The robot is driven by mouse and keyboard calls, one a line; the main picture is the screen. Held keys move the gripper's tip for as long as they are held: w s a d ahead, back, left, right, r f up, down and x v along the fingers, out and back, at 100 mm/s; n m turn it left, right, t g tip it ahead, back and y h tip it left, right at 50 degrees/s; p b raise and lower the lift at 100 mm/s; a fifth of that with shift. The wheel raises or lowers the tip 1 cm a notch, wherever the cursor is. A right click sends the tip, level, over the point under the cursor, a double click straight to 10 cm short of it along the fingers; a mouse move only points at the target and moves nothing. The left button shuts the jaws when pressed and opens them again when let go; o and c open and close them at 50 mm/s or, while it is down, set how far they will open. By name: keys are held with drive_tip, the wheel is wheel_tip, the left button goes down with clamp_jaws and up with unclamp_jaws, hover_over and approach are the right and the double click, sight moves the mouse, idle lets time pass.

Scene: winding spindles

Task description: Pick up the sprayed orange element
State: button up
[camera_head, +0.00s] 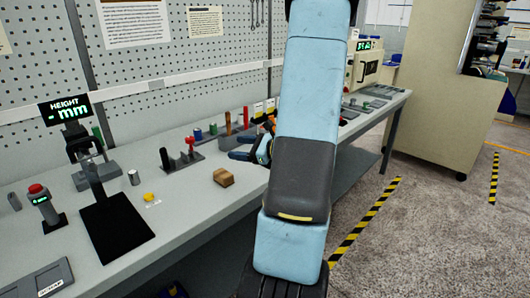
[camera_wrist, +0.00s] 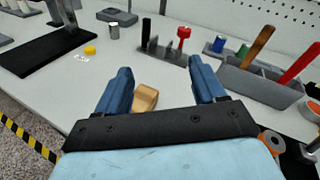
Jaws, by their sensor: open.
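A small yellow-orange piece (camera_head: 150,197) lies on the bench beside a small white label, right of a black plate. It also shows in the wrist view (camera_wrist: 90,50), beyond and left of my gripper's fingers. I cannot tell for sure that it is the sprayed orange element. My gripper (camera_wrist: 160,66) has two blue fingers spread apart with nothing held. In the head view my gripper (camera_head: 238,147) is above the bench, partly hidden behind my arm. A tan wooden block (camera_head: 223,177) lies on the bench; in the wrist view (camera_wrist: 145,97) it appears between the fingers.
A metal cylinder (camera_head: 134,177) stands near the yellow-orange piece. A black plate (camera_head: 116,226) on a stand is left of it. A dark holder with a red knob (camera_head: 190,144) and a grey bin with handles (camera_wrist: 262,84) stand behind. Bare bench surrounds the yellow-orange piece's front.

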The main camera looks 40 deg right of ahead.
drive_tip(key=s+d+f+m+t+h, duration=0.1)
drive_tip(key=d+f+m+h, duration=0.1)
drive_tip(key=d, duration=0.3)
drive_tip(key=s+d+f+m+t+h, duration=0.1)
drive_tip(key=s+d+f+m+h, duration=0.1)
drive_tip(key=d, duration=0.4)
drive_tip(key=s+d+f+m+t+h, duration=0.1)
drive_tip(key=d+f+m+h, duration=0.3)
drive_tip(key=d+m+h, duration=0.1)
drive_tip(key=shift+s+d+m+t, duration=0.15)
drive_tip(key=shift+s+m+t, duration=0.15)
drive_tip(key=shift+m, duration=0.2)
drive_tip(key=shift+w+d, duration=0.2)
drive_tip(key=w, duration=0.8)
drive_tip(key=shift+d, duration=0.35)
drive_tip(key=shift+w+d+f, duration=0.1)
drive_tip(key=shift+w+d, duration=0.05)
drive_tip(key=shift+w, duration=1.15)
drive_tip(key=shift+w+d+f, duration=0.1)
drive_tip(key=shift+w+d, duration=0.05)
drive_tip(key=shift+w, duration=1.15)
drive_tip(key=shift+c, duration=0.3)
drive_tip(key=c, duration=1)
drive_tip(key=shift+r, duration=0.1)
